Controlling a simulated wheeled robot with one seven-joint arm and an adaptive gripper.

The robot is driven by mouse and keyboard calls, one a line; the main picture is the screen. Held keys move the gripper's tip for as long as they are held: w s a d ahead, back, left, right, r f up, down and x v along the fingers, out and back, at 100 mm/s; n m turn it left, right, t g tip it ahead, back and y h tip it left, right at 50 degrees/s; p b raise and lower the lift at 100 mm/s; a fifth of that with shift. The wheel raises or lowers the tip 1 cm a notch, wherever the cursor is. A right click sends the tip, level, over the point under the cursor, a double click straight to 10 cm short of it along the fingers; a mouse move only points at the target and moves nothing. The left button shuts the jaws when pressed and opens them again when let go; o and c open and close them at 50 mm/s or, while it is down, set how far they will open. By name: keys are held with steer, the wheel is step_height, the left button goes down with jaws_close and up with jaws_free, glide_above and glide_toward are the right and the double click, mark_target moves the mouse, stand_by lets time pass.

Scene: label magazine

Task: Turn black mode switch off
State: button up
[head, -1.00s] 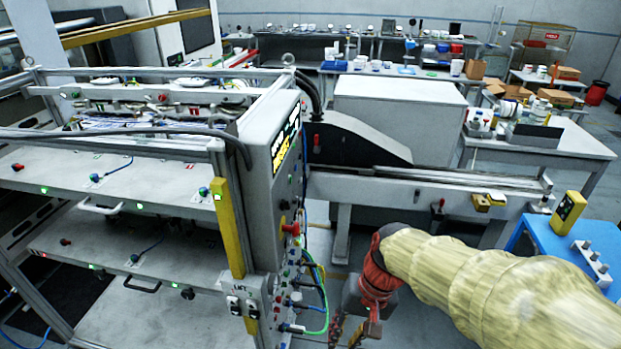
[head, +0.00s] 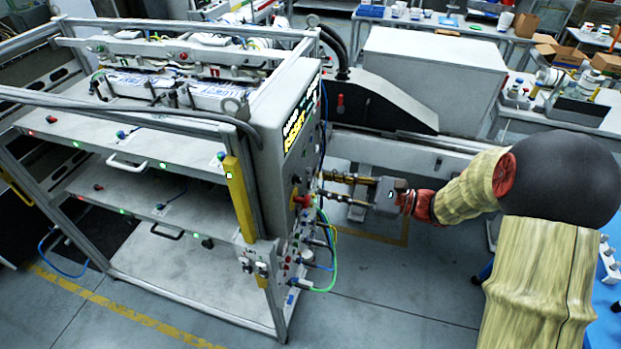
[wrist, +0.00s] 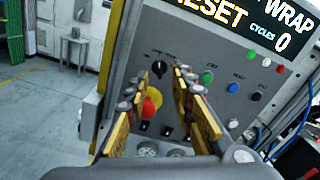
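The black mode switch (wrist: 159,68) is a round black knob on the grey control panel (wrist: 215,52). In the wrist view it sits above the red stop button, between and beyond my fingertips. My gripper (wrist: 158,84) is open, with one yellow-and-dark finger on each side and nothing held. In the head view my gripper (head: 320,187) reaches from the right to the panel's face, which is seen nearly edge-on. The switch cannot be made out there. Whether a finger touches the panel cannot be told.
A red stop button (wrist: 151,104) on a yellow base lies just below the switch, between my fingers. Green, blue, red and black buttons sit to the right, under the lit display (wrist: 240,22). Blue and green cables (head: 322,255) hang below.

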mark_target(300, 179)
steer(key=x, duration=0.6)
steer(key=shift+a, duration=0.25)
steer(key=shift+c, duration=1)
steer(key=c, duration=0.4)
jaws_close()
